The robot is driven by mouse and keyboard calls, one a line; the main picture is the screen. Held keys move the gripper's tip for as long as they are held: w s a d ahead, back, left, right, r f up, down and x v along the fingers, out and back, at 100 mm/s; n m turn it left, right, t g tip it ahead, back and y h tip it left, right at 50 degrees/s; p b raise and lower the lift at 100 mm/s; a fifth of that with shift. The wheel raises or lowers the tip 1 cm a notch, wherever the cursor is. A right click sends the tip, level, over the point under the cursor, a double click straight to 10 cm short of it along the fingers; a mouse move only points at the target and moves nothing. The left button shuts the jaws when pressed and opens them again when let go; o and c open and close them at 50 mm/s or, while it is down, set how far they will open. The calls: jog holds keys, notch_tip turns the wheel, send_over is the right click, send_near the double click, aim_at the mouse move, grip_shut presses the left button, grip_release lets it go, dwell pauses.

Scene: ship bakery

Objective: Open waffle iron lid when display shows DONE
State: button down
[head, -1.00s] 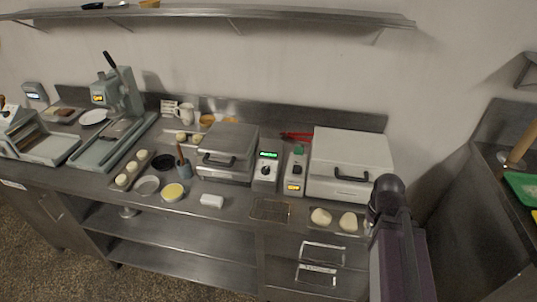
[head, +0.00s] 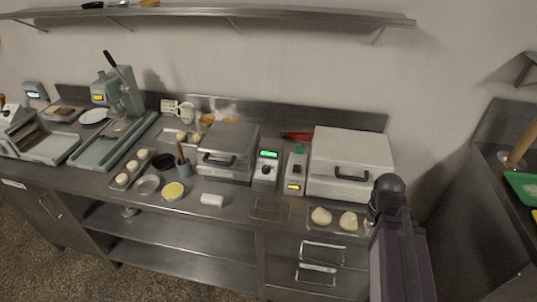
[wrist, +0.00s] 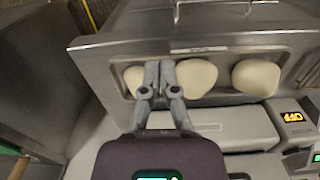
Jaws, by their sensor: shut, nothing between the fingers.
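The waffle iron (head: 226,158) looks to be the grey appliance with a dark front handle (head: 217,160), standing mid-counter with its lid down. Beside it on the right is a control box with a lit green display (head: 268,154); its text is too small to read. Part of a green display (wrist: 316,158) also shows at the lower right edge of the wrist view. My gripper (wrist: 158,78) is shut and empty, seen in front of a tray of pale dough pieces. It is well to the right of the waffle iron; in the head view my arm hides it.
A larger white-lidded appliance (head: 350,160), closed, stands between the iron and my arm. Its control box (head: 294,178) has an orange display, which reads OFF in the wrist view (wrist: 291,116).

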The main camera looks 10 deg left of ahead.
dwell(0.8)
jog(key=w+a+m+y, duration=0.1)
jog(key=w+a+m, duration=0.1)
jog(key=a, duration=0.4)
jog(key=w+a+m+y+b, duration=0.1)
jog(key=w+a+m+y, duration=0.1)
jog(key=a, duration=0.3)
jog(key=w+a+m+y, duration=0.2)
jog(key=w+a+m, duration=0.2)
jog(key=a, duration=0.2)
jog(key=shift+w+a+r+m+b, duration=0.2)
jog(key=shift+w+a+m+b, duration=0.05)
jog(key=shift+a+m+b, duration=0.05)
jog(key=w+a+m+y, duration=0.1)
jog(key=a, duration=0.2)
jog(key=a+r+m+y, duration=0.1)
jog(key=a+m, duration=0.1)
jog(key=a, duration=0.1)
jog(key=w+a+m+y, duration=0.1)
jog(key=a, duration=0.2)
jog(key=shift+w+a+r+m+g+b, duration=0.35)
jog(key=shift+r+m+g+b, duration=0.05)
jog(key=w+a+r+m+g+y, duration=0.1)
jog(key=a+r+m+y, duration=0.2)
jog(key=a, duration=0.6)
jog(key=shift+w+a+m+b, duration=0.2)
jog(key=shift+a+m+b, duration=0.2)
jog(key=shift+m, duration=0.8)
